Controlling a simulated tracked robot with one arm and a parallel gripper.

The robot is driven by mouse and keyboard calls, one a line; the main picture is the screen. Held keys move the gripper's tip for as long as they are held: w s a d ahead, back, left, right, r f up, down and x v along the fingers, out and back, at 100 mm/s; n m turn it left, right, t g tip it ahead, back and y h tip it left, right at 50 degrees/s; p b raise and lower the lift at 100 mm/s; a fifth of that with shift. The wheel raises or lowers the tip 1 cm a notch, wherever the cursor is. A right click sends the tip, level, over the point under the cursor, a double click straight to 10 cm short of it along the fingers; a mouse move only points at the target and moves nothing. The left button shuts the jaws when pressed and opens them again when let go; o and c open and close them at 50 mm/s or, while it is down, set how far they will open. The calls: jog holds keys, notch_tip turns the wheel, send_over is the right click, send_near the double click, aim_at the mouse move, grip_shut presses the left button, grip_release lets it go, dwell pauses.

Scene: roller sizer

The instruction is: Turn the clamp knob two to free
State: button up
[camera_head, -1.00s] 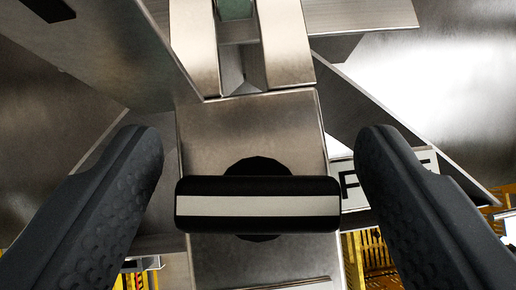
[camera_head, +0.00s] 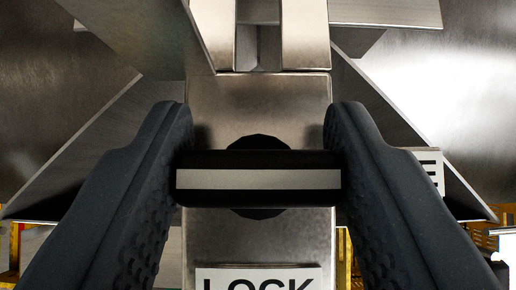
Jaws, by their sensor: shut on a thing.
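The clamp knob (camera_head: 258,197) is a black bar with a pale stripe along it, set on a round black base on a metal block (camera_head: 262,105). The bar lies level across the picture. My gripper (camera_head: 258,165) is shut on the knob, with one dark grey finger against each end of the bar. The pads' inner faces at the contact are partly hidden. I cannot tell from the print whether this knob is number two.
A white label reading "LOCK" (camera_head: 258,279) sits below the knob. Another label (camera_head: 431,168), mostly hidden by the right finger, shows an "E". Slanted metal plates (camera_head: 115,135) flank the block, and yellow structure (camera_head: 345,258) shows below.

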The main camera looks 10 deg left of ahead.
dwell(0.3)
jog(key=o, duration=1)
jog(key=shift+s+r, duration=0.1)
jog(key=shift+p+v, duration=0.9)
jog(key=shift+v, duration=5.8)
jog(key=shift+d, duration=0.1)
